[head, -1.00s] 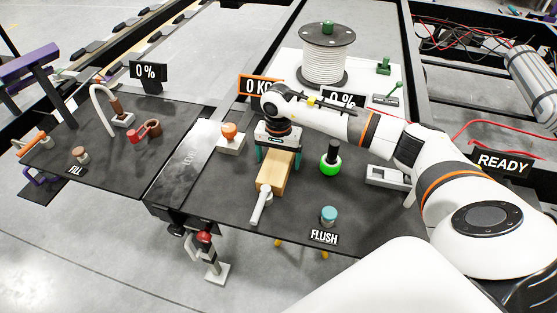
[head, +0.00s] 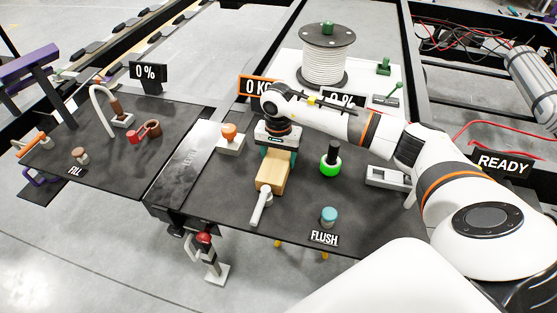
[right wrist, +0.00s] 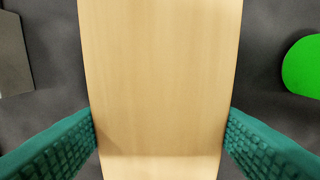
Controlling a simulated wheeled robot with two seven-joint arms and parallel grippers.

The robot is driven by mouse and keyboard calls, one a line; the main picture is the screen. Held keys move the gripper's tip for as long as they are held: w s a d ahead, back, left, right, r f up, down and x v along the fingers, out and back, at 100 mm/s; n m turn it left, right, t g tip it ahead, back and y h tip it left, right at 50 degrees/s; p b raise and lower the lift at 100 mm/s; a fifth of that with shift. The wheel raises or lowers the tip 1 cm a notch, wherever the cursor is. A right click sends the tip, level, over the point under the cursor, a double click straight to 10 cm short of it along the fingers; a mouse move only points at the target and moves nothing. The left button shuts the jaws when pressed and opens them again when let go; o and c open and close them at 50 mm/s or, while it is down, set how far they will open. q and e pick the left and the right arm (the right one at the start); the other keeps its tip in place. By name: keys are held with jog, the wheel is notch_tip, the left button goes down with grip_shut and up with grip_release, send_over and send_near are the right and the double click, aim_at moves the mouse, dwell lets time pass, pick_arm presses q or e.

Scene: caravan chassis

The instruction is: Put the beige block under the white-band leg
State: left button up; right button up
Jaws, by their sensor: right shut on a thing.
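The beige block (head: 272,180) lies on the dark table top, left of the green-ringed knob. My right gripper (head: 279,160) comes down over its far part from above. In the right wrist view the block (right wrist: 160,80) fills the middle, with a teal finger pressed on each side, so the gripper is shut on it. A leg (head: 212,257) with a red part and a pale foot plate stands under the table's front edge. I cannot make out a white band on it. My left gripper is not in view.
A grey lever (head: 262,206) stands right at the block's near end. An orange-topped knob (head: 230,135) is left of the gripper, and the green-ringed knob (head: 330,163) is to the right. A teal button (head: 329,215) sits near the front edge. Floor in front is clear.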

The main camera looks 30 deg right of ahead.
aim_at(278, 156)
notch_tip(278, 156, up, 9)
jog(key=shift+b, duration=0.45)
jog(key=s+a+r+n+p, duration=0.1)
jog(key=s+a+n+p, duration=0.1)
jog(key=s+a+n, duration=0.8)
jog(key=s+a, duration=0.3)
jog(key=s, duration=0.2)
jog(key=shift+a, duration=0.15)
